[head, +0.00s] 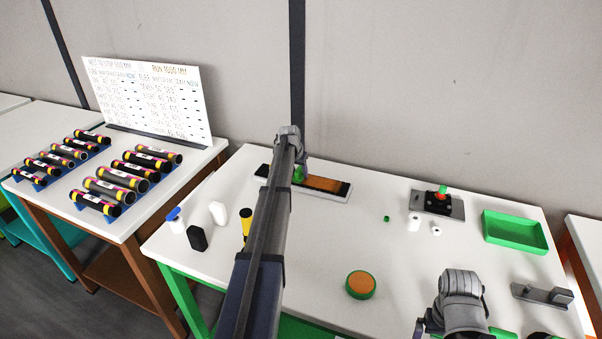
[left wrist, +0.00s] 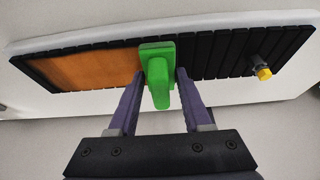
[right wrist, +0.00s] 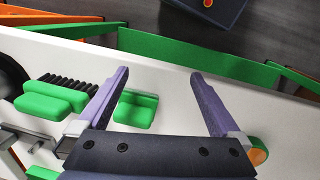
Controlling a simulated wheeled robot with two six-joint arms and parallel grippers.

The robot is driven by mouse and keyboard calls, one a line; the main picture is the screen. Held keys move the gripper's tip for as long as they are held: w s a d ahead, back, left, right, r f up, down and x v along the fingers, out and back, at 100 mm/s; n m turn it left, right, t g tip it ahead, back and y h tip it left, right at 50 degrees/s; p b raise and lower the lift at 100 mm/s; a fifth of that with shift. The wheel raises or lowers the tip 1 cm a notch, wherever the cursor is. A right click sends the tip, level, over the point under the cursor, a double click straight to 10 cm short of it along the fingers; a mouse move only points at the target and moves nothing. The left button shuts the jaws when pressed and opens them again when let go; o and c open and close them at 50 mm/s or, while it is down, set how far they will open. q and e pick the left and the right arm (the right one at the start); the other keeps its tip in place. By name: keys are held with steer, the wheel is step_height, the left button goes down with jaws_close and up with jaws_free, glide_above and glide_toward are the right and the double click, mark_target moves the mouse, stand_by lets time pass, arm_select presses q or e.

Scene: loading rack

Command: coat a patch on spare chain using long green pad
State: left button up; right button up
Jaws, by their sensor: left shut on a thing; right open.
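The spare chain is a black segmented strip (left wrist: 215,58) on a pale plate at the back of the white table; it also shows in the head view (head: 344,188). An orange patch (left wrist: 90,70) covers one stretch of it. My left gripper (left wrist: 157,75) is shut on the upright grip of a green pad (left wrist: 157,52), whose head is against the chain at the patch's edge. Contact under the pad is hidden. The pad shows partly in the head view (head: 298,175). My right gripper (right wrist: 160,75) is open and empty above the table's front.
A green-rimmed orange dish (head: 360,286) stands mid-table. A green tray (head: 515,231) lies at the right, near a device with a red-green knob (head: 441,192). Other green pads (right wrist: 135,110) lie below my right gripper. Small bottles (head: 218,212) stand at the left.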

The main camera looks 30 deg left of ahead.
mark_target(334, 185)
arm_select(q)
steer(key=shift+w+d+f, duration=0.1)
steer(key=shift+w+d, duration=0.1)
steer(key=shift+d, duration=0.65)
steer(key=shift+w+d, duration=0.15)
steer(key=shift+d, duration=0.7)
steer(key=shift+d, duration=0.1)
steer(key=shift+w+d, duration=0.2)
steer(key=shift+d, duration=0.55)
steer(key=shift+w+d, duration=0.15)
steer(key=shift+d, duration=0.6)
steer(key=shift+w+d, duration=0.15)
steer(key=shift+d, duration=0.75)
steer(key=shift+w+d, duration=0.15)
steer(key=shift+d, duration=0.7)
arm_select(e)
steer(key=shift+f, duration=0.15)
arm_select(q)
steer(key=shift+w+d, duration=0.2)
steer(key=shift+d, duration=0.65)
steer(key=shift+w+d, duration=0.2)
steer(key=shift+d, duration=0.6)
